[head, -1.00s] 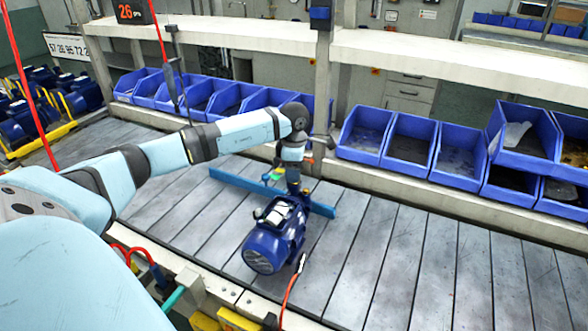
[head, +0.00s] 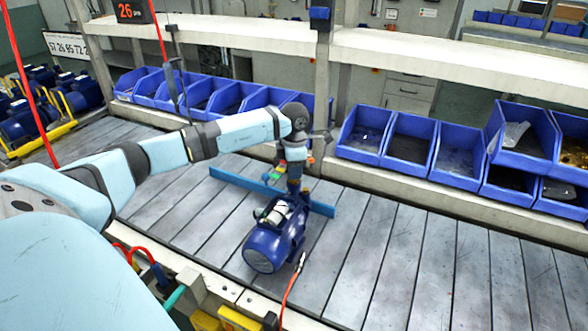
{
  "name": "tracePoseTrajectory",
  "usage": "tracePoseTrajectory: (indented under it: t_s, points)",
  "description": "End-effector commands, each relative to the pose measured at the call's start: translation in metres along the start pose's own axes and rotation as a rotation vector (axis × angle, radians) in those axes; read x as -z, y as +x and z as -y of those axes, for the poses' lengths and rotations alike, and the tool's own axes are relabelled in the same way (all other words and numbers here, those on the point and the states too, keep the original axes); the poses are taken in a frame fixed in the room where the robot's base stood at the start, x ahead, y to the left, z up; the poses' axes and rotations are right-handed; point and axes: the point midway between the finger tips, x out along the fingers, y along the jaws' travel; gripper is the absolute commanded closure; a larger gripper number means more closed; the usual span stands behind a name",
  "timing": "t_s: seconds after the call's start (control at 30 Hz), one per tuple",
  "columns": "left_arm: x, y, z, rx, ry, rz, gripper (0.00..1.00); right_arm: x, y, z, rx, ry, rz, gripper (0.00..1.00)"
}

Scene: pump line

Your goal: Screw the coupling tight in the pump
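The blue pump (head: 275,237) stands on the slatted conveyor, against a blue bar (head: 230,180) that lies across the slats. My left arm reaches in from the left and bends down at the wrist behind the pump. My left gripper (head: 292,184) is at the pump's far end, pointing down. Its fingers are small and partly hidden, so I cannot tell whether they are open or shut. I cannot make out the coupling; the gripper and the pump body cover that end. My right gripper is not in view.
Blue bins (head: 410,140) line the far side of the conveyor below a white shelf (head: 440,62). A red hose (head: 291,290) is at the near side of the pump. The conveyor to the right is clear. More blue pumps (head: 75,97) stand at the far left.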

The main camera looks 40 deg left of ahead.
Motion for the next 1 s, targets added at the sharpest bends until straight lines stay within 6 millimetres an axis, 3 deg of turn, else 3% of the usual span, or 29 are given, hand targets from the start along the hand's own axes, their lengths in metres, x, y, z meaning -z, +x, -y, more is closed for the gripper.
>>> tracePoseTrajectory:
  t_s: [0.43, 0.7, 1.0]
  points:
    - [0.000, 0.002, 0.000, 0.000, 0.008, -0.001, 1.00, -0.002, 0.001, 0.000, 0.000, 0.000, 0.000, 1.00]
    - [0.000, 0.003, 0.000, 0.000, 0.272, -0.001, 1.00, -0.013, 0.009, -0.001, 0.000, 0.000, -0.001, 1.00]
    - [0.000, 0.003, 0.001, 0.002, 0.306, -0.002, 1.00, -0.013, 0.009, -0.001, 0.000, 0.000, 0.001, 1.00]
